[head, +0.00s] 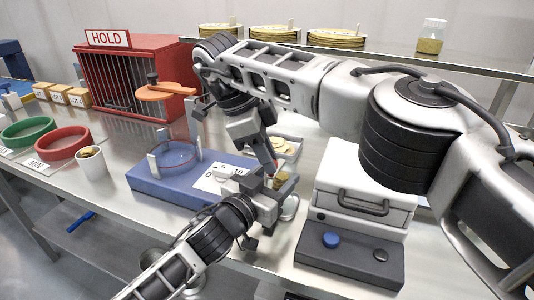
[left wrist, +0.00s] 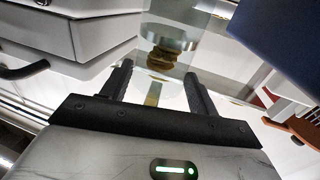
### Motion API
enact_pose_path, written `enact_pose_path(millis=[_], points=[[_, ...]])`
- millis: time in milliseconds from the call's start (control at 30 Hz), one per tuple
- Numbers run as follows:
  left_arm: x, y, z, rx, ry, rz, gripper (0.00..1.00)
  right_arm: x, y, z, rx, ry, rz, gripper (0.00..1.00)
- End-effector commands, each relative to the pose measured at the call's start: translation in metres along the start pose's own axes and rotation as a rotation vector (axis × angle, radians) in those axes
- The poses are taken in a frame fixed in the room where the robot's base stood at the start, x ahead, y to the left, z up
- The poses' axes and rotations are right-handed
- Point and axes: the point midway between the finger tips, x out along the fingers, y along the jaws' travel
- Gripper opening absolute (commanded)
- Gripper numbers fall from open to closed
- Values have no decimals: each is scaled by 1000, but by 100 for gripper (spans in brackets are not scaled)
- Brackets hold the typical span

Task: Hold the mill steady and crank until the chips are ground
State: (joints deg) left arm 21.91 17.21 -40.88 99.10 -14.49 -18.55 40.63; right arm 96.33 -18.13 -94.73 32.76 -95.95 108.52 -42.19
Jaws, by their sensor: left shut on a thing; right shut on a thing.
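The mill (head: 283,181) stands between the blue fixture and the white box, largely covered by my grippers. Gold chips show in its clear body, which also shows in the left wrist view (left wrist: 163,60) under a metal top. My left gripper (head: 272,205) is shut on the mill's body from the near side, with a finger on each side. My right gripper (head: 262,150) reaches down from above and is shut just above the mill. What it grips, presumably the crank, is hidden; a red part shows beside its fingers.
A blue fixture (head: 165,184) with a clear ring is left of the mill. A white box (head: 362,185) with a handle is right. A white cup (head: 91,165) and red ring (head: 63,143) are left, before the red cage (head: 130,110).

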Motion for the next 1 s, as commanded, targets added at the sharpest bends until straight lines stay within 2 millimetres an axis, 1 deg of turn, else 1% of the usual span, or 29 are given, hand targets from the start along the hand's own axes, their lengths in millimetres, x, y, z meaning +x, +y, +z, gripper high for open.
enact_pose_path(millis=[33, 67, 100, 133, 333, 400, 467, 567, 667, 767, 800, 867, 900, 1000], points=[[0, 1, 1, -1, -3, 2, 28, -1, 0, 0, -2, -1, -1, 0], [0, 1, 1, -1, -3, 2, 28, -1, 0, 0, -2, -1, -1, 25], [0, 1, 1, -2, -3, 2, 28, -1, 0, 0, -2, -1, -1, 36], [0, 1, 1, -2, -3, 2, 28, -1, 0, 0, -2, -1, -1, 45], [0, 1, 1, -2, -3, 2, 28, 0, 0, 0, -2, -1, -1, 45], [0, 1, 1, -2, -3, 2, 28, 0, 0, 0, -5, -1, -1, 32], [0, 1, 1, -2, -3, 1, 28, 0, 0, 0, -27, -7, -3, 32], [0, 1, 1, -2, -3, 1, 28, -2, 0, -2, -137, -32, -17, 32], [0, 1, 1, -2, -3, 1, 28, -7, 1, -6, -355, -78, -56, 32], [0, 1, 1, -2, -3, 1, 28, -18, 4, -13, -650, -132, -138, 32], [0, 1, 1, -2, -3, 1, 28, -24, 6, -16, -776, -150, -184, 32], [0, 1, 1, -2, -3, 1, 28, -34, 10, -23, -960, -167, -260, 32], [0, 1, 1, -2, -3, 1, 28, -41, 14, -28, -1079, -172, -316, 32], [0, 1, 1, -2, -3, 1, 28, -58, 24, -41, -1344, -154, -458, 32]])
